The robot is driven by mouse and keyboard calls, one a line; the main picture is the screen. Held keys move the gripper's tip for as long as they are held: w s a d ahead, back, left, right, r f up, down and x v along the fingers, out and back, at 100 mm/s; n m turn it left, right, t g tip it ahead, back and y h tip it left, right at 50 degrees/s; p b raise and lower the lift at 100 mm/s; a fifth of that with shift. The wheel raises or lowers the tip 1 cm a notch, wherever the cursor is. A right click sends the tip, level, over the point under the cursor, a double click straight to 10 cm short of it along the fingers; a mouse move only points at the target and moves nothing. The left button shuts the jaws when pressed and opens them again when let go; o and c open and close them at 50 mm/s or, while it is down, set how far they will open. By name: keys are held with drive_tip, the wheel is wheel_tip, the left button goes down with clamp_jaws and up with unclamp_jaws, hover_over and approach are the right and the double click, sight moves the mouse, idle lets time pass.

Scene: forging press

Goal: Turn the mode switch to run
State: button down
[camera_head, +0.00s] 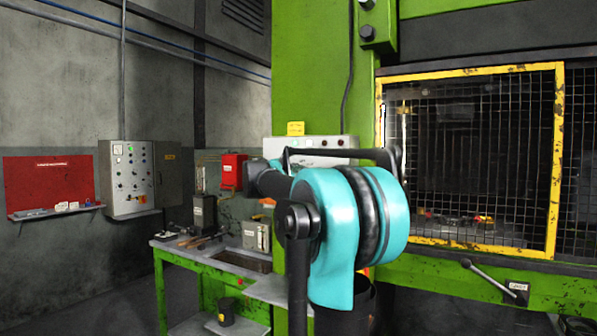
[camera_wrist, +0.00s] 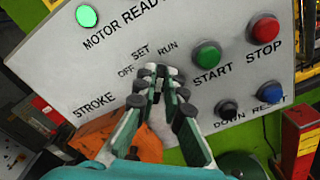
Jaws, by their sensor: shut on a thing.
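The control panel (camera_wrist: 110,65) fills the upper wrist view, tilted in the picture, with the labels OFF, SET and RUN around the mode switch (camera_wrist: 159,73). My gripper (camera_wrist: 160,88) is at the switch, its fingers shut on the knob from both sides. The fingers hide most of the knob, so I cannot tell surely which label it points to. In the head view the pale panel (camera_head: 340,142) shows behind my arm on the green press. My gripper is hidden there by my turquoise arm joint.
A green start button (camera_wrist: 207,53), a red stop button (camera_wrist: 263,28), a black down button (camera_wrist: 228,108) and a blue reset button (camera_wrist: 271,93) sit right of the switch. A green lamp (camera_wrist: 86,16) glows at upper left. A yellow-framed mesh guard (camera_head: 470,160) stands at right.

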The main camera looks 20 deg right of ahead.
drive_tip(key=shift+m, duration=0.5)
drive_tip(key=c, duration=1.6)
unclamp_jaws()
drive_tip(key=v, duration=1.2)
drive_tip(key=shift+s, duration=0.1)
